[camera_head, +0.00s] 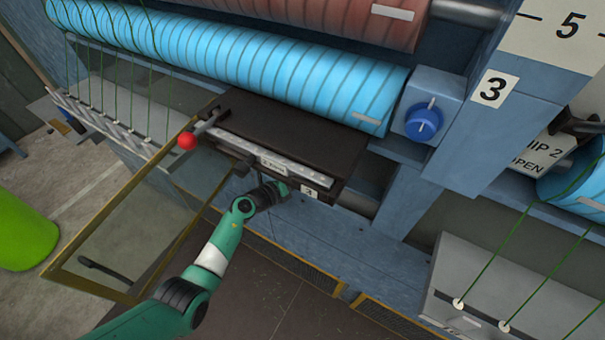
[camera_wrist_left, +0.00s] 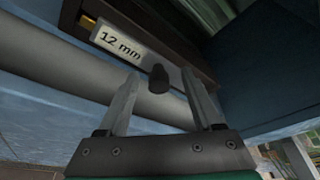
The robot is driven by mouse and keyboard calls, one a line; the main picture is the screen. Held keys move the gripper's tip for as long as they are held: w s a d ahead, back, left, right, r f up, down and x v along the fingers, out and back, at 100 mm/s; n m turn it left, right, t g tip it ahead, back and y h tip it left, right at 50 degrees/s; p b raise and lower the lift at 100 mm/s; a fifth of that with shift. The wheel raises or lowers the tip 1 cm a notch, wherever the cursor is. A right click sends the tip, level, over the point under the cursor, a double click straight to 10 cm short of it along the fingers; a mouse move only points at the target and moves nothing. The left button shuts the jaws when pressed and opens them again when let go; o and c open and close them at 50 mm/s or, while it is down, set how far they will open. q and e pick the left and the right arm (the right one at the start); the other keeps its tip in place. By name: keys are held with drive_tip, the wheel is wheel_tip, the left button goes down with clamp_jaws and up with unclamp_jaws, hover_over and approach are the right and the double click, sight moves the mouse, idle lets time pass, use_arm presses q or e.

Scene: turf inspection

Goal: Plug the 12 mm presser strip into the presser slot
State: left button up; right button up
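A dark block with a "12 mm" label (camera_wrist_left: 118,44) fills the top of the left wrist view. A short black knob (camera_wrist_left: 158,78) sticks out from it toward me. My left gripper (camera_wrist_left: 160,74) is open, with one finger on each side of the knob and gaps showing on both sides. In the head view my left gripper (camera_head: 268,190) is at the front of a black presser housing (camera_head: 285,128), just under a silver strip (camera_head: 262,150) with a small label. That label is too small to read surely. The slot opening is not clearly seen. My right gripper is not in view.
A red-ball lever (camera_head: 187,141) sits at the housing's left. A yellow-framed clear door (camera_head: 60,262) stands open at left. A blue ribbed roller (camera_head: 230,55) lies above, with a blue knob (camera_head: 424,121) to its right. A grey bar (camera_wrist_left: 75,68) crosses the wrist view.

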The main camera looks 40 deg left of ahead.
use_arm(q)
drive_tip(key=shift+f, duration=0.1)
drive_tip(key=p+v, duration=0.4)
drive_tip(key=v, duration=0.7)
drive_tip(key=shift+s+r, duration=0.2)
drive_tip(key=shift+s, duration=0.1)
